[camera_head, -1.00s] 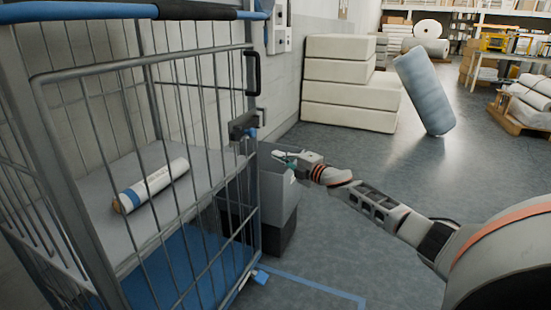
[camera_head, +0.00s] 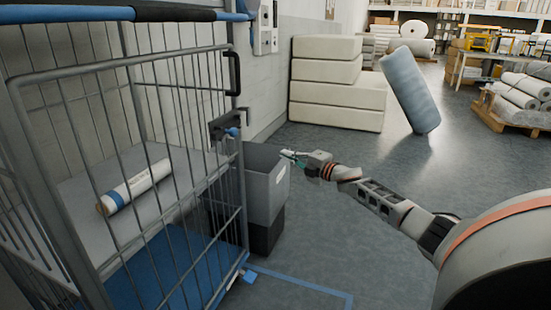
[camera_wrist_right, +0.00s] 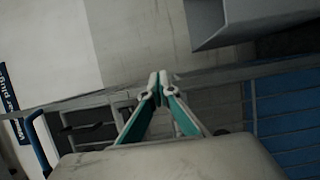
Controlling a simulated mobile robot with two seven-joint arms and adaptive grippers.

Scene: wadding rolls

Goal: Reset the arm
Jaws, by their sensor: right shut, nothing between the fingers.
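My right arm reaches in from the right in the head view. Its gripper (camera_head: 290,154) is at the upper right edge of a grey bin and looks small there. In the right wrist view the gripper's green-sided fingers (camera_wrist_right: 160,88) meet at the tips, shut with nothing between them. My left gripper is not in view. A white wadding roll with a blue band (camera_head: 136,186) lies on the shelf inside the wire cage trolley (camera_head: 128,75), whose barred gate is shut in front of it.
The grey bin (camera_head: 265,188) stands just right of the trolley. White foam blocks (camera_head: 335,104) are stacked by the wall. A blue-grey roll (camera_head: 410,90) leans behind my arm. Several rolls lie on a pallet (camera_head: 520,117) at the right. The floor between is clear.

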